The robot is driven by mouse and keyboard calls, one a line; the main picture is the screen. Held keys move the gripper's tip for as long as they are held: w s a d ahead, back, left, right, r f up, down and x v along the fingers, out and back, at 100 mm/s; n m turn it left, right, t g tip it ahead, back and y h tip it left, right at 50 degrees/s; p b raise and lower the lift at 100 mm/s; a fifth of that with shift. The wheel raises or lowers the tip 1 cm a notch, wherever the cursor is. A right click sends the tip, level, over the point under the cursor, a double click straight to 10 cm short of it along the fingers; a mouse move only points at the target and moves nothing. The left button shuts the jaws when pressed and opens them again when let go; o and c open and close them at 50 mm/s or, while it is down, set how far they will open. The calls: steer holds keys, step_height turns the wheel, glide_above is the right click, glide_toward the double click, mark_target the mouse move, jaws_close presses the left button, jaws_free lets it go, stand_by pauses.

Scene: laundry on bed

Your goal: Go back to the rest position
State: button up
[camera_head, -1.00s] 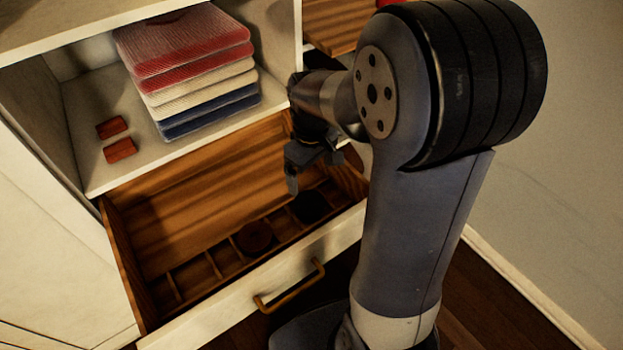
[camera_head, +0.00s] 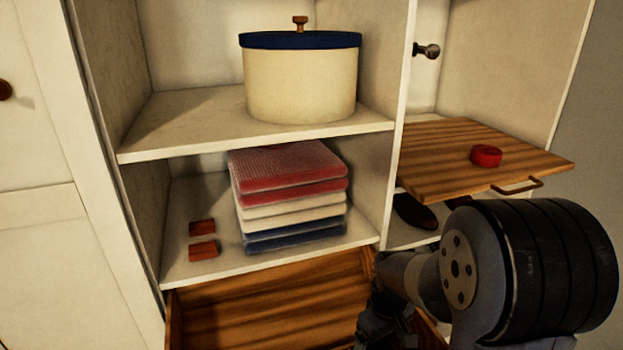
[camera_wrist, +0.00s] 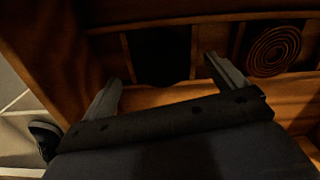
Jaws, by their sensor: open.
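My gripper (camera_wrist: 163,70) is open in the wrist view, with its two fingers apart and nothing between them. It is over the pulled-out wooden drawer (camera_wrist: 180,95), near its row of compartments. A coiled brown item (camera_wrist: 273,50) lies in one compartment, and a dark item (camera_wrist: 160,52) fills another. In the head view my arm stands at the lower right, in front of the drawer (camera_head: 265,310). The fingertips are not clear there, and the front of the drawer is out of frame.
A cream lidded box (camera_head: 300,85) stands higher. At right, a pulled-out wooden board (camera_head: 440,165) bears a red round item (camera_head: 486,156).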

step_height(320, 180, down, 4)
steer(key=shift+r+b, duration=0.1)
steer(key=shift+b, duration=0.3)
steer(key=shift+r+p, duration=0.6)
steer(key=shift+r, duration=1.15)
steer(key=shift+f, duration=0.15)
